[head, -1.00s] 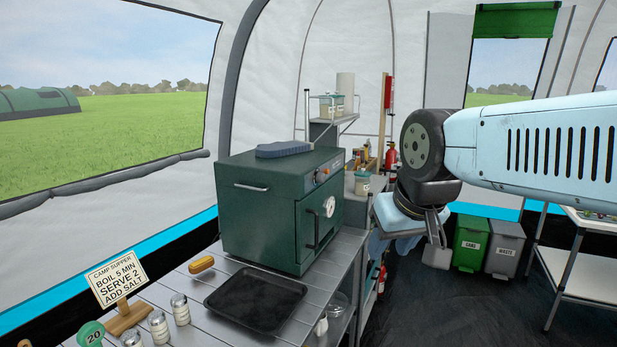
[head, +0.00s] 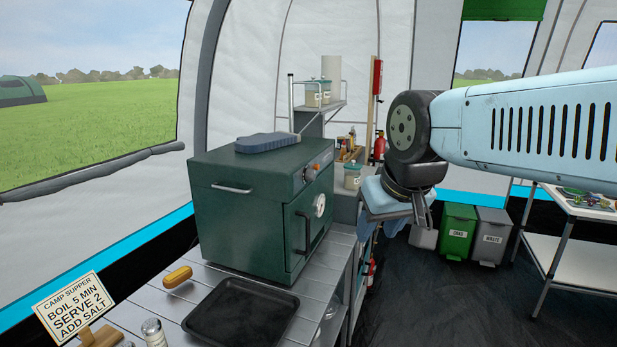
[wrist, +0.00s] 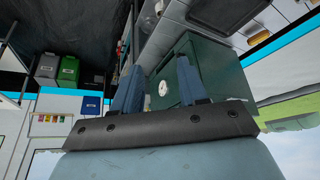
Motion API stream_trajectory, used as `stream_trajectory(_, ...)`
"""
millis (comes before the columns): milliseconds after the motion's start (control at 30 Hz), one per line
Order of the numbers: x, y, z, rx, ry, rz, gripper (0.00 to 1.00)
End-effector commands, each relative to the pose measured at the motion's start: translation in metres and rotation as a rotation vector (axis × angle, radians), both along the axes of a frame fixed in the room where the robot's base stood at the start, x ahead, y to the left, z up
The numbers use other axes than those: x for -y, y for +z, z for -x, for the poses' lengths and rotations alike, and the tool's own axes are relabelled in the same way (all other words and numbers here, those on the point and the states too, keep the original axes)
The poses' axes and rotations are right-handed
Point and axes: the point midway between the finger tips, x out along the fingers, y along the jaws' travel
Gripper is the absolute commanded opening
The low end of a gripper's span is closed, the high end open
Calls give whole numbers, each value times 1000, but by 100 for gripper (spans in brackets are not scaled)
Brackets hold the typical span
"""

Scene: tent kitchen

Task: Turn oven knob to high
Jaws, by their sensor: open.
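The dark green oven (head: 235,217) stands on the slatted metal counter, its door with a black handle and a round white gauge (head: 320,205) facing right. On the panel above the door are an orange knob-like part (head: 315,167) and a grey round part beside it. I cannot read any marks or tell the knob's setting. My gripper (head: 424,212) is open and empty, hanging to the right of the oven and apart from it. In the wrist view its two blue fingers (wrist: 158,85) stand apart, with the oven (wrist: 215,65) behind them; the knob is not clear there.
A black tray (head: 241,310) lies on the counter before the oven. A bread roll (head: 178,276) and a sign (head: 68,305) are left of it. A blue-grey mitt (head: 265,142) lies on the oven. Bins (head: 456,233) stand behind open floor; a side table is at right.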

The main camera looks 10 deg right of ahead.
Motion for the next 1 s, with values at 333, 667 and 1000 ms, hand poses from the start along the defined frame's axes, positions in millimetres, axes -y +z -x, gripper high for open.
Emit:
stream_trajectory(333,-5,-11,-15,-125,-145,-157,64)
stream_trajectory(667,-28,-29,-67,-451,-548,-599,64)
stream_trajectory(1000,-23,-33,-145,-774,-946,-1084,64)
